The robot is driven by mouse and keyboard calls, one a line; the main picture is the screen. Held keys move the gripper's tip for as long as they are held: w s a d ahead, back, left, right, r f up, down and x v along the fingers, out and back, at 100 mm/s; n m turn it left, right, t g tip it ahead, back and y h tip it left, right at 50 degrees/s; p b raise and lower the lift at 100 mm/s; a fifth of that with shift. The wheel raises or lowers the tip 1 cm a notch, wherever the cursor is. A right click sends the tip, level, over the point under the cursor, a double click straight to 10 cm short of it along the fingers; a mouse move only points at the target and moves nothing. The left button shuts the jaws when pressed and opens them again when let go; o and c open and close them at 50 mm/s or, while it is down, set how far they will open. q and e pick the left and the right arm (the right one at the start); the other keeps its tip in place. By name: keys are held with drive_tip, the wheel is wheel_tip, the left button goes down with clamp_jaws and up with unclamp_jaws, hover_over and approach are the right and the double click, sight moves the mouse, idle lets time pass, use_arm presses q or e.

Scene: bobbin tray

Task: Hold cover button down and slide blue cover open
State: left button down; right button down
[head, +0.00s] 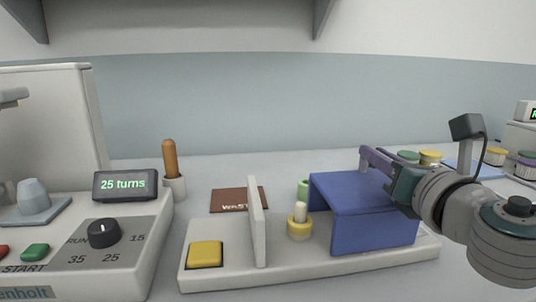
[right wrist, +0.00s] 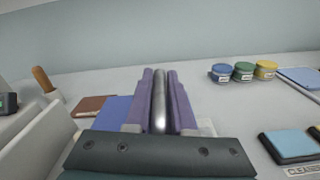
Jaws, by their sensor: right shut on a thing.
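The blue cover (head: 365,225) sits over the right part of the pale tray base (head: 300,270). Its blue top also shows in the right wrist view (right wrist: 112,110), left of my fingers. A square yellow button (head: 205,253) is on the tray's left end, with nothing on it. My right gripper (head: 368,155) reaches in from the right at the cover's back edge. In the right wrist view its purple fingers are shut on a grey metal handle (right wrist: 158,108), which seems to belong to the cover. My left gripper is not in view.
A pale upright plate (head: 257,222) stands between the button and a yellow bobbin on a post (head: 300,225).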

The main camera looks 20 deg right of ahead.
drive_tip(key=d, duration=0.3)
drive_tip(key=shift+s+d, duration=0.1)
drive_tip(key=shift+s, duration=0.3)
drive_tip(key=c, duration=0.8)
unclamp_jaws()
drive_tip(key=v, duration=1)
drive_tip(key=shift+r, duration=0.1)
